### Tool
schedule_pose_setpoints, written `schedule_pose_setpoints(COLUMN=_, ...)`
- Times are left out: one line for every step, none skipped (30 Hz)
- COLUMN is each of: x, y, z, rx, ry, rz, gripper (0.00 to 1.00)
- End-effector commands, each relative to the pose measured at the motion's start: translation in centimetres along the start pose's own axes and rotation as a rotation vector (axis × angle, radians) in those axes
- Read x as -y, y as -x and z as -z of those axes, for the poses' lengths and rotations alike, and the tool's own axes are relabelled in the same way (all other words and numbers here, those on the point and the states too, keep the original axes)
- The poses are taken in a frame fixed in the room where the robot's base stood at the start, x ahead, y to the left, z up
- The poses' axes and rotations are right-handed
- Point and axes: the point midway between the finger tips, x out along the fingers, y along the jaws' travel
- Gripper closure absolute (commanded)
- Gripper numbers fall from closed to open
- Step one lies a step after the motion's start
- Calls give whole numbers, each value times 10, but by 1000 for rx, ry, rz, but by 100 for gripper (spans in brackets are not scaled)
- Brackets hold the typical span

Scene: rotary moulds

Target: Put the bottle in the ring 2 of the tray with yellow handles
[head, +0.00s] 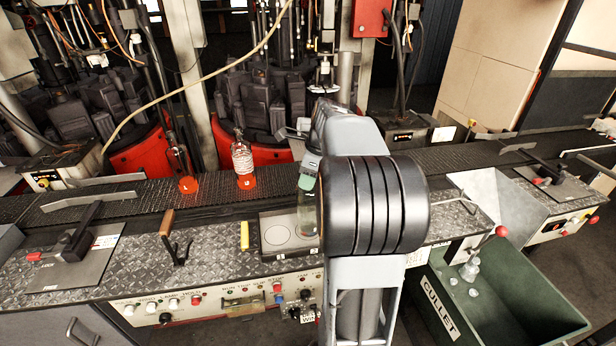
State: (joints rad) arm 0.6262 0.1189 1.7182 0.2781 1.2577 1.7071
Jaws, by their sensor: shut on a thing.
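The tray (265,247) lies on the near counter, with a yellow handle (244,235) at its left end. Its right end is hidden behind my arm. One round ring (278,235) shows bare at the left of the tray. A clear greenish bottle (306,218) with a green top stands upright over the tray's right part, partly covered by my arm. My gripper (307,172) is shut on this bottle near its top. I cannot tell whether the base touches the tray, and the ring under it is mostly hidden.
A green cullet bin (500,315) holds glass at right.

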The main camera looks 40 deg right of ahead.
Motion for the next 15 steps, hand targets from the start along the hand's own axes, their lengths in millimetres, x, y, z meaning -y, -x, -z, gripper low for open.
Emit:
schedule_pose_setpoints(x=0, y=1, z=0, rx=1, ry=1, rz=2, gripper=100)
schedule_pose_setpoints(x=0, y=1, z=0, rx=1, ry=1, rz=2, gripper=100)
schedule_pose_setpoints(x=0, y=1, z=0, rx=1, ry=1, rz=2, gripper=100)
schedule_pose_setpoints(x=0, y=1, z=0, rx=1, ry=1, rz=2, gripper=100)
schedule_pose_setpoints(x=0, y=1, z=0, rx=1, ry=1, rz=2, gripper=100)
schedule_pose_setpoints(x=0, y=0, z=0, rx=1, ry=1, rz=2, gripper=100)
schedule_pose_setpoints(x=0, y=0, z=0, rx=1, ry=1, rz=2, gripper=100)
schedule_pose_setpoints(x=0, y=-1, z=0, rx=1, ry=1, rz=2, gripper=100)
schedule_pose_setpoints(x=0, y=-2, z=0, rx=1, ry=0, rz=2, gripper=100)
schedule_pose_setpoints(x=0, y=-2, z=0, rx=0, ry=0, rz=0, gripper=58)
schedule_pose_setpoints(x=0, y=-2, z=0, rx=0, ry=0, rz=0, gripper=55)
schedule_pose_setpoints(x=0, y=-2, z=0, rx=0, ry=0, rz=0, gripper=52)
schedule_pose_setpoints(x=0, y=-2, z=0, rx=0, ry=0, rz=0, gripper=49)
schedule_pose_setpoints(x=0, y=-2, z=0, rx=0, ry=0, rz=0, gripper=46)
schedule_pose_setpoints(x=0, y=-2, z=0, rx=0, ry=0, rz=0, gripper=42)
